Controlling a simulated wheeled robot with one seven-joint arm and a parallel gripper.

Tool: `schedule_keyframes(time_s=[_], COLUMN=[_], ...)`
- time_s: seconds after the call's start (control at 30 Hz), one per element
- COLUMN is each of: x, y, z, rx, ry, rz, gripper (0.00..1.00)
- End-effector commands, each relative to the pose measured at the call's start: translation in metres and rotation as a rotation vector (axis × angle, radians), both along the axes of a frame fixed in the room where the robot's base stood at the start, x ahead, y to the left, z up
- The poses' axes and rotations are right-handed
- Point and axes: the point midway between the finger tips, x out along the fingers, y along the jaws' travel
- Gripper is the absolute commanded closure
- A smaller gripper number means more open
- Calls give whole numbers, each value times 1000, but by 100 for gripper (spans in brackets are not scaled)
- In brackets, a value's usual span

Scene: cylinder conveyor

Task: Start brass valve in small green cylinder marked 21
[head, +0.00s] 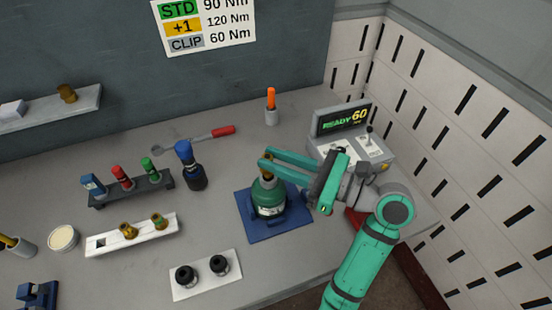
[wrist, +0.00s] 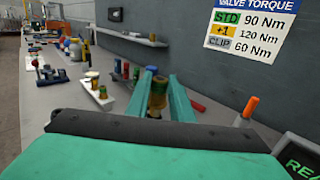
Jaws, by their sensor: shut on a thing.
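The small green cylinder (head: 267,197) stands upright on a blue base plate (head: 275,226) at the middle right of the bench; its label is too small to read. My gripper (head: 266,163) is right above the cylinder's neck, its two teal fingers shut around a brass valve (head: 267,173). The valve sits at the top of the cylinder; I cannot tell how far its thread is in the neck. In the wrist view the brass valve (wrist: 158,95) shows between the fingertips. The cylinder is hidden there.
A white rack (head: 105,247) holds two more brass valves. Behind it stand a dark rack of coloured tools (head: 130,189), a blue-topped bottle (head: 190,165) and a red-handled wrench (head: 195,138). A display unit (head: 343,119) reads READY 60. A white plate with two black fittings (head: 205,275) lies in front.

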Motion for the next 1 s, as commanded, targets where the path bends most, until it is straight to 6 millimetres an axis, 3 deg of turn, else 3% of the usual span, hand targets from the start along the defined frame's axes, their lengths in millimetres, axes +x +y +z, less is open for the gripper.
schedule_keyframes(time_s=[0.9, 0.93, 1.0], x=[0, 0, 0], y=[0, 0, 0], z=[-18, -18, -18], rx=[0, 0, 0], ry=[1, 0, 0], rz=[0, 0, 1], gripper=[100, 75, 58])
